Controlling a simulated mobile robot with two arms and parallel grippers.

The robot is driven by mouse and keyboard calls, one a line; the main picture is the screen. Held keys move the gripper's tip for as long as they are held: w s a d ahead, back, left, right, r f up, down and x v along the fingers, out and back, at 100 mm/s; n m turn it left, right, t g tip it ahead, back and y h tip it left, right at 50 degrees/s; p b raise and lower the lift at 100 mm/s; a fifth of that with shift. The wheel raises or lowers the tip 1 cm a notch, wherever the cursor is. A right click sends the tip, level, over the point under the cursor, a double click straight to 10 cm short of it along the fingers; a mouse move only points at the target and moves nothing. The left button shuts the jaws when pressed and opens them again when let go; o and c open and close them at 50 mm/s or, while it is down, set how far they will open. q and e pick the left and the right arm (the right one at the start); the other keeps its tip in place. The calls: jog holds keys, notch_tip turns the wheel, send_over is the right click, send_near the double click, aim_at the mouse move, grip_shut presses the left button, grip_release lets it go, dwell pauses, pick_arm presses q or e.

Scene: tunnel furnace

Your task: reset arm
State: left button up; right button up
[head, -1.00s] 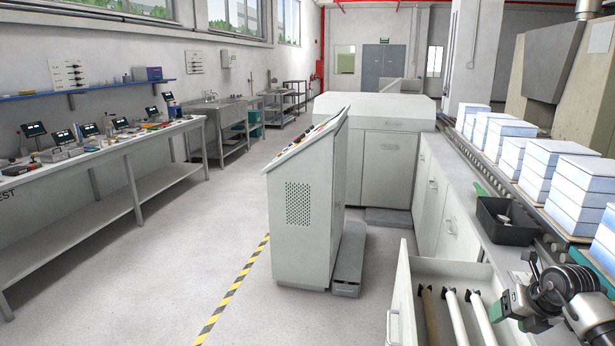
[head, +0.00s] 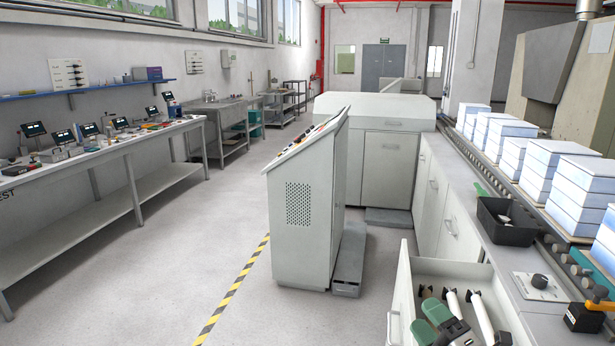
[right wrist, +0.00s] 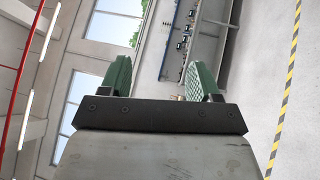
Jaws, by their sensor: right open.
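My right gripper (head: 428,322) shows at the bottom of the head view, in front of the open drawer (head: 403,295). Its two green fingers are apart with nothing between them, as the right wrist view (right wrist: 158,78) also shows. That wrist view looks sideways toward the windows, the far workbench and the floor. White rollers (head: 482,312) lie in the drawer, partly hidden by my gripper and arm. My left gripper is not in view.
A black bin (head: 507,222) and a panel with a black knob (head: 540,284) sit on the right counter. Stacked white-blue boxes (head: 550,165) line the conveyor. A grey control console (head: 305,215) stands mid-floor. The floor left of it is clear.

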jog(key=s+d+f+m+g+h, duration=0.45)
jog(key=s+f+m+h, duration=0.75)
jog(key=m, duration=0.7)
jog(key=s+a+f+m+g+y, duration=0.1)
jog(key=s+a+f+g+y, duration=0.15)
jog(key=s+g, duration=0.45)
jog(key=s+a+f+m+g+y, duration=0.1)
jog(key=s+a+f+g, duration=0.25)
jog(key=s, duration=0.75)
notch_tip(320, 180, down, 27)
jog(key=g+b, duration=0.1)
jog(key=b, duration=0.1)
jog(key=s+d+f+g+b, duration=0.1)
jog(key=s+d+f, duration=0.1)
jog(key=s+f, duration=1.5)
jog(key=shift+d+f+g+b, duration=0.3)
jog(key=shift+d+f, duration=0.05)
jog(key=shift+f, duration=0.2)
